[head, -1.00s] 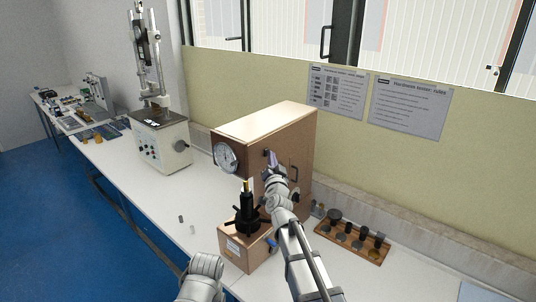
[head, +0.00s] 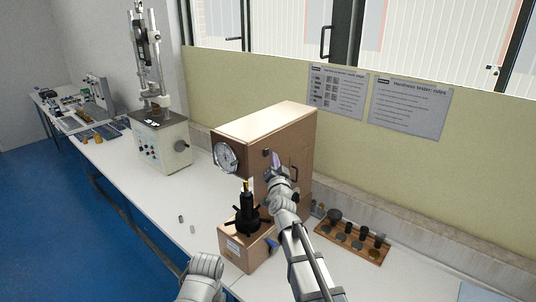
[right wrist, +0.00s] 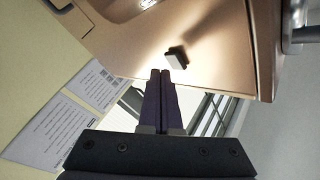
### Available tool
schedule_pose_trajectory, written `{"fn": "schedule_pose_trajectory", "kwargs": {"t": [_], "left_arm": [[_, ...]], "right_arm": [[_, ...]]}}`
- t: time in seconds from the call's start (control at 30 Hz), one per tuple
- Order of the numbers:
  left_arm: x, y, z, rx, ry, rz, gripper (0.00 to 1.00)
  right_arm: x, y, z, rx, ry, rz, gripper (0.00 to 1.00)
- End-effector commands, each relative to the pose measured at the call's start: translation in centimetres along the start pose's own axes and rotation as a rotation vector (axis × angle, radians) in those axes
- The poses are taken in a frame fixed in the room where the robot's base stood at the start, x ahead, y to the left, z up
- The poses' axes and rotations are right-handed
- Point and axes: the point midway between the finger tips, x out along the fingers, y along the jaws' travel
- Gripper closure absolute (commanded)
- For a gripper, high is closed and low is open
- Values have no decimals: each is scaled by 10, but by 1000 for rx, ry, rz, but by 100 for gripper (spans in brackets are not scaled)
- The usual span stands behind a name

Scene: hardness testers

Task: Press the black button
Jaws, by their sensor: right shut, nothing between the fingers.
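The hardness tester (head: 290,140) is a tan box with a round dial on its front. A small black button (head: 265,151) sticks out of its side face near the top front. In the right wrist view the button (right wrist: 177,58) shows as a dark block just beyond the fingertips and slightly to their right. My right gripper (head: 275,159) is shut and empty, its purple fingers close to the button with a small gap visible. The fingers (right wrist: 160,73) lie together in the wrist view. My left gripper is not in view; only part of my left arm shows at the bottom.
A wooden tray (head: 352,245) with several dark pieces stands right of the tester. A black spindle handle (head: 247,215) stands in front of it. A taller tester (head: 160,140) stands behind left. Small metal cylinders lie on the white bench (head: 150,200).

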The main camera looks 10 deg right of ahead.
Motion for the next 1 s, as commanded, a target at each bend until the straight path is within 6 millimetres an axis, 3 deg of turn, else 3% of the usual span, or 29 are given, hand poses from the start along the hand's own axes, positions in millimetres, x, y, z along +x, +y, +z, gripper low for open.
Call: {"fn": "schedule_pose_trajectory", "kwargs": {"t": [0.2,0.7,1.0], "left_arm": [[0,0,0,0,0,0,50],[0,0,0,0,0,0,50],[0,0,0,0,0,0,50]], "right_arm": [[-1,1,-1,0,0,0,100],[-34,24,-25,-1,1,1,100],[-42,30,-30,0,0,0,100]]}}
